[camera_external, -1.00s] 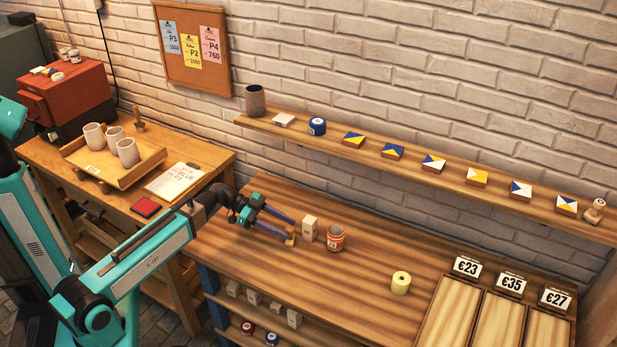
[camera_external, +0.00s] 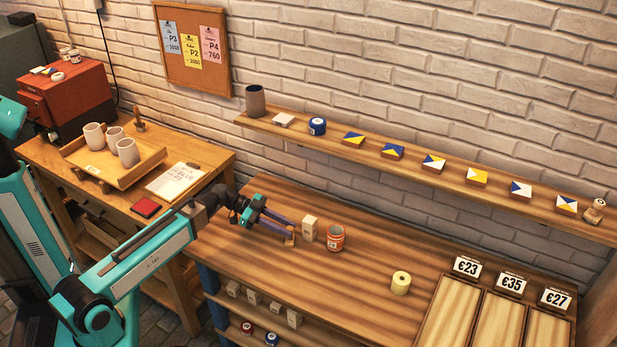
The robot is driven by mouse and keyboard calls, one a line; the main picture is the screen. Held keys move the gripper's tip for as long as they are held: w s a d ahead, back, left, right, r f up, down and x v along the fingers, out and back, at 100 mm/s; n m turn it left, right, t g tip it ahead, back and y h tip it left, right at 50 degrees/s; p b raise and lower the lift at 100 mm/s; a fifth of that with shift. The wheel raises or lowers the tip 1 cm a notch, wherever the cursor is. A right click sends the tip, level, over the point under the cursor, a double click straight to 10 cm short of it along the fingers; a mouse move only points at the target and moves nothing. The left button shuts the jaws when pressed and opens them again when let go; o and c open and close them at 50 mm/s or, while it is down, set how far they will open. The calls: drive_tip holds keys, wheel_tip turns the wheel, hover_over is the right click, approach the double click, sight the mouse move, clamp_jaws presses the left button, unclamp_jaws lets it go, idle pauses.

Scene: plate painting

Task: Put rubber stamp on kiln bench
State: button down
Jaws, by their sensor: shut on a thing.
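My gripper (camera_external: 291,234) is over the left part of the long work table, its fingers shut on a small tan wooden piece (camera_external: 290,241). This looks like the rubber stamp, though the fingers hide part of it. It is at or just above the tabletop; I cannot tell if it touches. The kiln bench (camera_external: 215,158) is the wooden bench at the left. It carries a red kiln (camera_external: 75,100), a tray (camera_external: 148,165) with white cups, a clipboard (camera_external: 175,181) and a red pad (camera_external: 146,208).
A pale block (camera_external: 309,228) and an orange-labelled jar (camera_external: 336,238) stand close right of my gripper. A yellow tape roll (camera_external: 401,283) and price-marked trays (camera_external: 458,310) are farther right. A wall shelf (camera_external: 400,162) holds tiles and jars. Bare bench shows near the red pad.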

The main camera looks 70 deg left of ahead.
drive_tip(key=shift+r, duration=0.15)
drive_tip(key=s+d+r+b, duration=0.1)
drive_tip(key=s+r+b, duration=0.2)
drive_tip(key=s+b, duration=0.2)
drive_tip(key=shift+d+r+b, duration=0.15)
drive_tip(key=shift+d+b, duration=0.25)
drive_tip(key=shift+b, duration=0.65)
drive_tip(key=b, duration=0.5)
drive_tip(key=shift+s+r, duration=0.1)
drive_tip(key=shift+s, duration=0.3)
drive_tip(key=b, duration=0.2)
drive_tip(key=s+b, duration=0.1)
drive_tip(key=b, duration=0.2)
drive_tip(key=shift+s+d, duration=0.1)
drive_tip(key=shift+d, duration=0.2)
drive_tip(key=s+d+r+b, duration=0.1)
drive_tip(key=s+d+b, duration=0.2)
drive_tip(key=s+b, duration=0.5)
drive_tip(key=shift+b, duration=0.95)
